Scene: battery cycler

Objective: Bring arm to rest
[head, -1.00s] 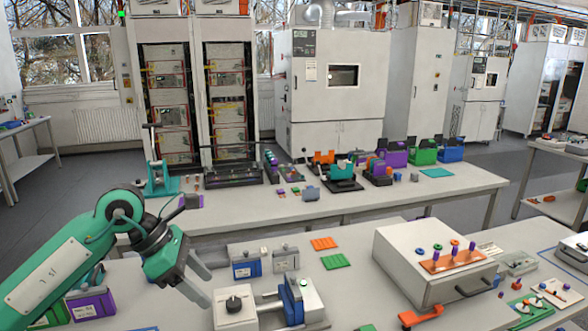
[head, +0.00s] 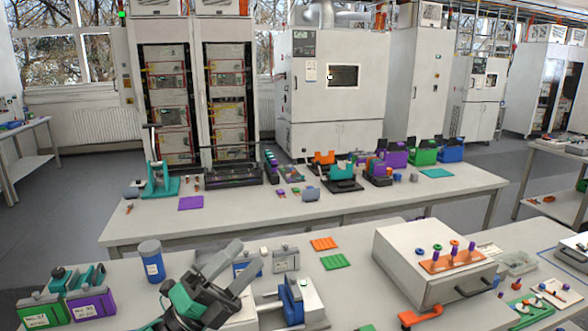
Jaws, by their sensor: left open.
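My left gripper (head: 240,259) is at the lower middle of the head view, over the near bench. Its two grey fingers point up and to the right and stand apart with nothing between them. The gripper partly hides a blue pouch-cell holder (head: 245,271) and the pale box with a knob behind it. I cannot tell whether it touches them. The rest of my left arm runs out of the bottom of the picture. My right gripper is not in view.
A blue jar (head: 151,262) and green and purple holders (head: 90,304) stand left of my gripper. A blue clamp device (head: 291,301) is close on its right. A large grey box (head: 434,262) stands further right. The far bench (head: 240,214) has a clear front strip.

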